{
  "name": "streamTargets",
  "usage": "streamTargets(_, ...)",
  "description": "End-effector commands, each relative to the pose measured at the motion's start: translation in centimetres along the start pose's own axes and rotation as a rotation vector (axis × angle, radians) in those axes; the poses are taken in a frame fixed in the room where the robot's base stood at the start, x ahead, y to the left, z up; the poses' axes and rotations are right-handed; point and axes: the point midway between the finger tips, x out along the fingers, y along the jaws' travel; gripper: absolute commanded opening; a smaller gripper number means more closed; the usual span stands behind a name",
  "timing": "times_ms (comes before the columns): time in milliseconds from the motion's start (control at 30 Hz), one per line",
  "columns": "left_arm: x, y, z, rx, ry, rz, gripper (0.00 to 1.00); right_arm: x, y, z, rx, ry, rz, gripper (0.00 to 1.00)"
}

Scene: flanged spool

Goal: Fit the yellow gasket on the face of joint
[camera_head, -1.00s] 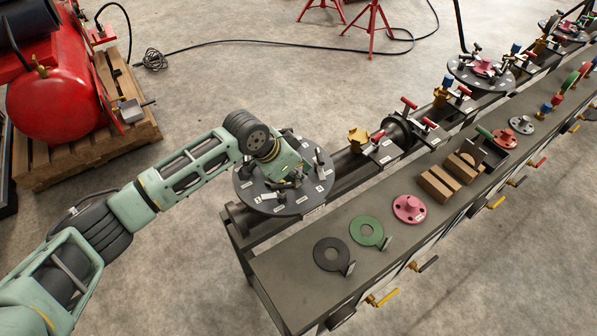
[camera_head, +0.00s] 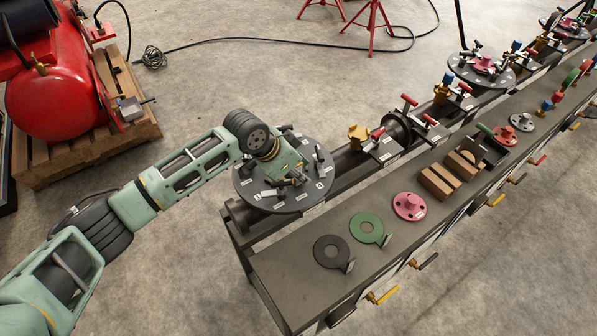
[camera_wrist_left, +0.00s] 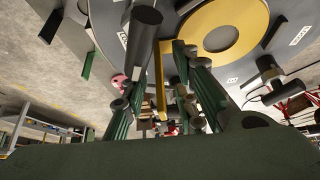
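The yellow gasket (camera_wrist_left: 212,28) shows in the left wrist view as a flat ring against the dark round joint face (camera_wrist_left: 262,48). A thin yellow strip (camera_wrist_left: 160,85), apparently its tab, stands between my left fingers. In the head view the joint is a dark disc (camera_head: 243,190) with white labels and several clamps around its rim. My left gripper (camera_head: 290,176) is over this disc and hides the gasket there. In the wrist view its fingers (camera_wrist_left: 160,72) are apart, with visible space beside the strip. A dark cylinder (camera_wrist_left: 143,32) partly covers the left finger. My right gripper is out of view.
On the bench (camera_head: 290,275) lie a black gasket (camera_head: 325,248), a green gasket (camera_head: 362,222) and a pink flange (camera_head: 409,206). Wooden blocks (camera_head: 438,183) stand farther along. A pipe with valves runs behind the bench. A red tank (camera_head: 60,95) stands on a pallet at left.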

Motion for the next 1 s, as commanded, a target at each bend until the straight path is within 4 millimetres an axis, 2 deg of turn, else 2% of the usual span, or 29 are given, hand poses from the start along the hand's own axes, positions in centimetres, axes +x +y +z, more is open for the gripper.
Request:
streamTargets(167,-1.6,-0.1,-0.1,0.000,0.003,-0.001,0.27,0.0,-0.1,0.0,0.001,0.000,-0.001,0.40)
streamTargets(500,-8.7,-0.1,0.0,0.001,0.002,-0.003,0.27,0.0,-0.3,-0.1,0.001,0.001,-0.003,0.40)
streamTargets(600,-10.3,-0.1,0.0,0.000,0.002,-0.003,0.27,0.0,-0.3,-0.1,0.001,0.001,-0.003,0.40)
streamTargets(800,-11.8,0.0,0.0,0.000,0.001,0.000,0.27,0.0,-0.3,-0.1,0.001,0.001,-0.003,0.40)
streamTargets(1000,-12.0,0.0,0.0,0.000,0.000,0.000,0.27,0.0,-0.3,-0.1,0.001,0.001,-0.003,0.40)
